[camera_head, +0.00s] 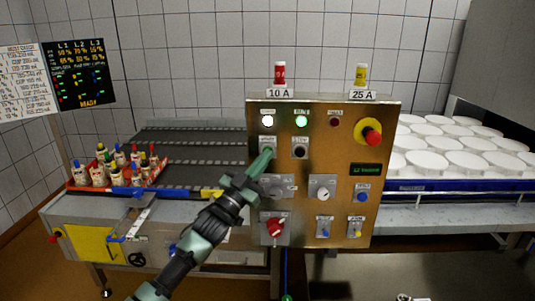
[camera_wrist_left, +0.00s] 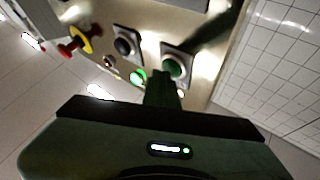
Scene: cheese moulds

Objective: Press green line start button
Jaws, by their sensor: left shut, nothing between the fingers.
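The green start button (camera_wrist_left: 175,67) sits in a square plate on the panel in the left wrist view. In the head view my left gripper (camera_head: 264,158) is in front of it and covers most of it. The gripper is shut and empty, with its tips at the button's lower edge. In the left wrist view the shut fingers (camera_wrist_left: 163,86) point at the button. I cannot tell whether they touch it. A black button (camera_head: 300,148) is just right of it. My right gripper is not in view.
The steel control panel (camera_head: 345,222) also carries a lit green lamp (camera_head: 301,122), a lit white lamp (camera_head: 268,122), a red emergency stop (camera_head: 370,132), a red rotary switch (camera_head: 274,227) and knobs. A crate of bottles (camera_head: 162,178) stands left; white moulds (camera_head: 460,140) stand right.

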